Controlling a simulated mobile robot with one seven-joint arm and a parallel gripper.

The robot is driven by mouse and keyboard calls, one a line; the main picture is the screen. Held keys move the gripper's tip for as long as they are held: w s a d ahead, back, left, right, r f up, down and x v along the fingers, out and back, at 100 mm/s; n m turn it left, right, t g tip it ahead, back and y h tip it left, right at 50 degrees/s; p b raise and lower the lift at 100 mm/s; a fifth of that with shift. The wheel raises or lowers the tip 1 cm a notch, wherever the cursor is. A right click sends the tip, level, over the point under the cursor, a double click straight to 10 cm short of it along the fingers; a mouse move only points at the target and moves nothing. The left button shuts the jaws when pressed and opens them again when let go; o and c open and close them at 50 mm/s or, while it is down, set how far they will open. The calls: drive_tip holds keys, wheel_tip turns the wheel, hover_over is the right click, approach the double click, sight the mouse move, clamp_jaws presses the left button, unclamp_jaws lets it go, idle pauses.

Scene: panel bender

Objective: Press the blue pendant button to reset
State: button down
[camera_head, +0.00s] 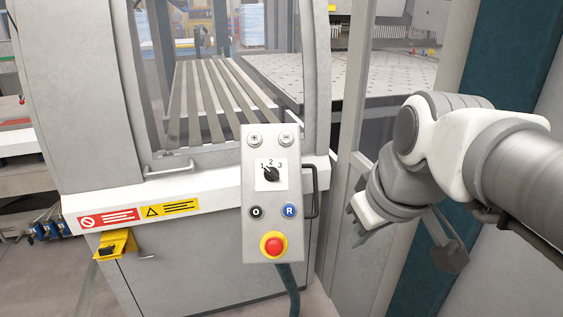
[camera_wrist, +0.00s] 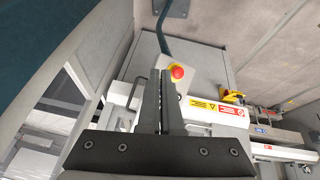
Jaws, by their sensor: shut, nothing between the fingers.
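The pendant (camera_head: 272,195) is a grey upright panel in the middle of the head view. Its blue button marked R (camera_head: 289,211) sits on the lower right of its face, above the red emergency stop (camera_head: 273,245). My gripper (camera_wrist: 162,76) is shut and empty in the wrist view. In the head view my wrist is to the right of the pendant, apart from it, and the fingertips are hard to make out. In the wrist view the pendant (camera_wrist: 200,68) appears turned over, beyond the fingers, which cover part of it. The blue button cannot be made out there.
A black button (camera_head: 256,212), a rotary selector (camera_head: 271,174) and two small upper buttons share the pendant face. A dark handle (camera_head: 314,192) stands just right of it. A cable hangs below. A yellow pedal-like part (camera_head: 115,243) is at lower left. Machine frame posts stand behind my arm.

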drive_tip(key=w+a+f+n+y+b, duration=0.1)
drive_tip(key=w+a+n+b, duration=0.1)
drive_tip(key=w+n, duration=0.4)
drive_tip(key=w+a+n+g+y+b, duration=0.1)
drive_tip(key=w+a+n+y+b, duration=0.1)
drive_tip(key=w+n, duration=0.5)
drive_tip(key=w+b, duration=0.1)
drive_tip(key=w, duration=0.4)
drive_tip(key=shift+w+a+f+g+b, duration=0.15)
drive_tip(key=shift+a+f+g+b, duration=0.15)
drive_tip(key=shift+f, duration=0.05)
drive_tip(key=b, duration=0.2)
approach(287, 213)
wheel_tip(287, 213, down, 3)
drive_tip(key=s+a, duration=0.1)
drive_tip(key=s, duration=0.1)
drive_tip(key=shift+w+a+f, duration=0.15)
drive_tip(key=shift+w+f, duration=0.4)
drive_tip(key=shift+w, duration=0.35)
drive_tip(key=shift+w+a+f, duration=0.1)
drive_tip(key=shift+w+f, duration=0.5)
drive_tip(key=shift+w, duration=0.35)
